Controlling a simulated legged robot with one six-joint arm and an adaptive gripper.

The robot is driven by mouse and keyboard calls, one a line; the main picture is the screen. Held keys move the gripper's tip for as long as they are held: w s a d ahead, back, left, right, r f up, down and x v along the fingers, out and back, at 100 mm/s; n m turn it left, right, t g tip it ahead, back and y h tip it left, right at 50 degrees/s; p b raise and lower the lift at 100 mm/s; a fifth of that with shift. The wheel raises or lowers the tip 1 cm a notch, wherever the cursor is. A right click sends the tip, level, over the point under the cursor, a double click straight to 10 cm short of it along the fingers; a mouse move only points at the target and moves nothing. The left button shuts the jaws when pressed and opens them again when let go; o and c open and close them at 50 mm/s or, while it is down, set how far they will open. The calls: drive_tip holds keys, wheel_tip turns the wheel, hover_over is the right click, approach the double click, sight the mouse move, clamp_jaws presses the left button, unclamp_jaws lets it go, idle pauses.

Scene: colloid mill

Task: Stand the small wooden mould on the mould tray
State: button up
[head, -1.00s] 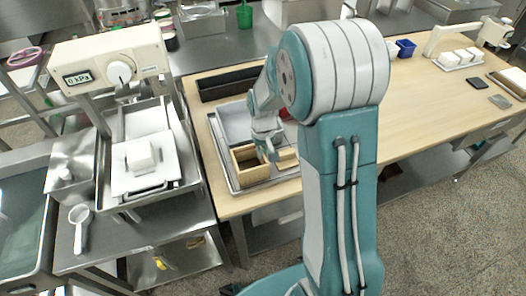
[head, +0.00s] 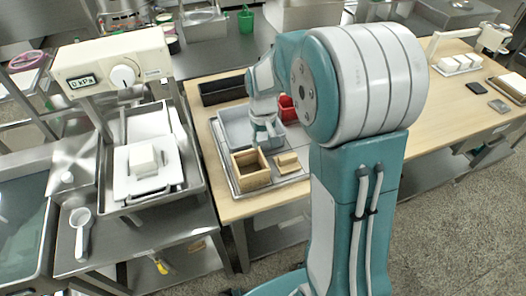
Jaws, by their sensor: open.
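The small wooden mould (head: 250,169) is an open-topped wooden box, standing on the front left part of a shallow metal mould tray (head: 238,192) on the wooden table. A small wooden piece, like a lid (head: 287,162), lies just right of it on the same tray. My gripper (head: 263,143) is open, with its fingertips just behind and above the mould's back right edge. It seems apart from the mould and holds nothing that I can see. My arm hides part of the table to the right.
A grey bin (head: 236,124) stands behind the mould, and a red container (head: 287,108) is partly hidden by my arm. A long black box (head: 222,89) lies at the back. Left, a press stand holds a white block (head: 142,160) on a white board.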

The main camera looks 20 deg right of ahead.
drive_tip(key=s+a+r+t, duration=0.2)
drive_tip(key=s+r+t, duration=0.1)
drive_tip(key=s+r, duration=0.85)
drive_tip(key=s+a+r+t, duration=0.1)
drive_tip(key=s+r, duration=0.3)
drive_tip(key=s, duration=0.5)
drive_tip(key=shift+s+a+t, duration=0.2)
drive_tip(key=shift+s+t, duration=0.05)
drive_tip(key=shift+t, duration=0.55)
